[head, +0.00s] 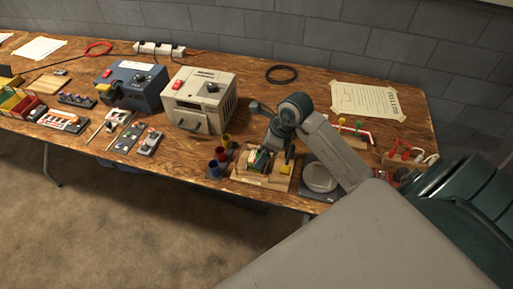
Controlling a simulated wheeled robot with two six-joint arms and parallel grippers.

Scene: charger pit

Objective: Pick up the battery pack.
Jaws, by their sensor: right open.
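A wooden holder (262,181) stands near the front edge of the table, right of the middle. A small green and white item (257,160) sits in it and may be the battery pack; it is too small and too covered to be sure. A yellow piece (286,170) is at the holder's right side. My right gripper (272,152) reaches in from the right and is low over the holder, open. I cannot tell whether its fingers touch the item. My left gripper is not in view.
Left of the holder are several coloured cups (221,154). A beige power unit (198,100) and a blue one (132,86) stand further left. A round pale dish (320,178) is right of the holder.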

